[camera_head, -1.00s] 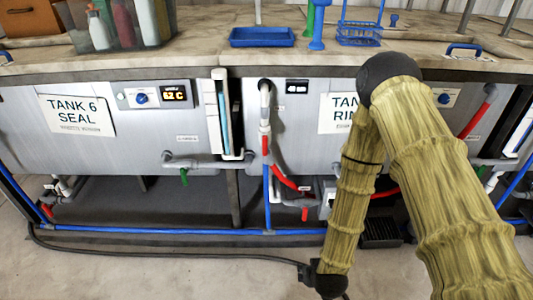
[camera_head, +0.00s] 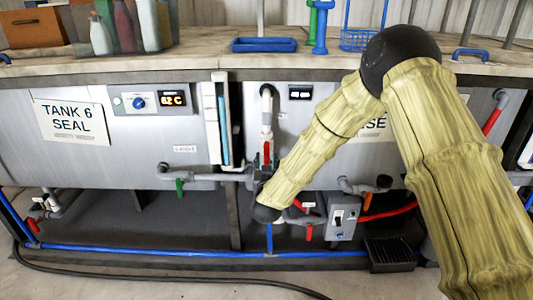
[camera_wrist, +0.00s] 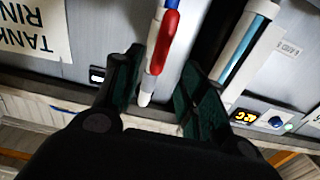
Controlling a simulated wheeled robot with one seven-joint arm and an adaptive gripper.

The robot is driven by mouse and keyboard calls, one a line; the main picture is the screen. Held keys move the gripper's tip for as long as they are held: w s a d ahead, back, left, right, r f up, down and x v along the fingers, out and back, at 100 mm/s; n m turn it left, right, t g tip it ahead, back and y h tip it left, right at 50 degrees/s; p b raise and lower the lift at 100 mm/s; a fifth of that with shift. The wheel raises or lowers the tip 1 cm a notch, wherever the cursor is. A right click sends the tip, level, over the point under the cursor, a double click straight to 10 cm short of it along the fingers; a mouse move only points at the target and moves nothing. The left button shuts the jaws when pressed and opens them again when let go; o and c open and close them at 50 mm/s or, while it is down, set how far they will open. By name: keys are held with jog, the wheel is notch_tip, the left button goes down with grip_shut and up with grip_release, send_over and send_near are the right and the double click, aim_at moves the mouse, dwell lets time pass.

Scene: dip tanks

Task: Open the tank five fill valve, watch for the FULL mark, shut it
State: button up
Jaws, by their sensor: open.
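A grey-white vertical pipe (camera_head: 267,105) runs down the front of the rinse tank, whose sign (camera_head: 375,128) is mostly hidden by my arm. A red valve handle (camera_head: 266,152) lies along this pipe. In the wrist view the red handle (camera_wrist: 163,42) and pipe show between the fingers of my gripper (camera_wrist: 163,60). The gripper is open, with one finger on each side; I see no grip on the handle. In the head view my arm hides most of the gripper. A small display (camera_head: 299,92) sits right of the pipe top; its reading is too small to tell.
A white-framed upright tube with blue in it (camera_head: 223,125) stands left of the pipe, close to one finger in the wrist view. Tank 6's sign (camera_head: 70,122) is at left. A grey switch box (camera_head: 341,215) and red pipes sit low. A cable lies on the floor.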

aim_at(267, 151)
jog(key=w, duration=0.8)
jog(key=shift+w+b, duration=0.3)
jog(key=shift+b, duration=0.05)
jog(key=shift+c, duration=0.5)
grip_shut()
